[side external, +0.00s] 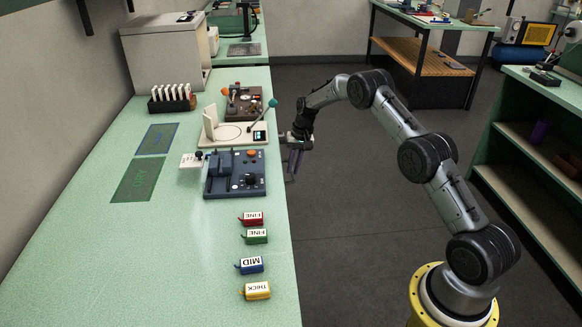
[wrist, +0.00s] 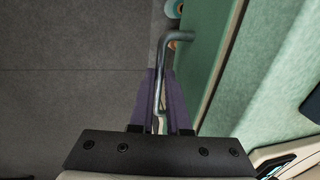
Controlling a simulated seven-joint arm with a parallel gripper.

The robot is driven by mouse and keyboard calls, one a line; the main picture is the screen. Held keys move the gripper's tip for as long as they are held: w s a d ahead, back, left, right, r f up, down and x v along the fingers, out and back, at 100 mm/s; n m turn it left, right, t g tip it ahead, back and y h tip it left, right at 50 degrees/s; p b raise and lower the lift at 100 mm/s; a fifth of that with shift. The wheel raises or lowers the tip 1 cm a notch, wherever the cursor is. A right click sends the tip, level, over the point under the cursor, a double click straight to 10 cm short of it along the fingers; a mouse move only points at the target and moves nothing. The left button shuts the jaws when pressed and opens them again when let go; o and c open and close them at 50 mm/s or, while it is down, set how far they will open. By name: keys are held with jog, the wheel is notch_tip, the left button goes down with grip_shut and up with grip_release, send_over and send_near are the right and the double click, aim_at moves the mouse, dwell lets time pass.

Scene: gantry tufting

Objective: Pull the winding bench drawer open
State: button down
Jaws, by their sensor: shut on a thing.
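The winding bench (side external: 190,265) has a pale green top and runs along the left in the side view. My gripper (side external: 293,162) is at its right edge, beside the machines. In the wrist view, my gripper (wrist: 162,85) has its two purple fingers shut on a bent metal bar handle (wrist: 164,58), one finger on each side. The handle's far end bends right to a green front (wrist: 203,45), which I take as the drawer front. The drawer is hidden in the side view. I cannot tell how far it stands out.
On the bench are a dark blue machine (side external: 235,175), a cream machine (side external: 232,134) and several labelled small blocks (side external: 256,290). A green shelf unit (side external: 535,120) stands at right. Grey floor (side external: 340,220) beside the bench is clear around my arm.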

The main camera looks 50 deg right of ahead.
jog(key=s+d, duration=1.7)
jog(key=d, duration=0.1)
jog(key=shift+s, duration=0.4)
jog(key=c, duration=0.9)
grip_release()
jog(key=shift+r, duration=0.1)
jog(key=r, duration=0.4)
jog(key=s+d+r, duration=0.1)
jog(key=r, duration=0.8)
jog(key=shift+s+d+r, duration=0.25)
jog(key=shift+s+d, duration=0.1)
jog(key=shift+s, duration=0.05)
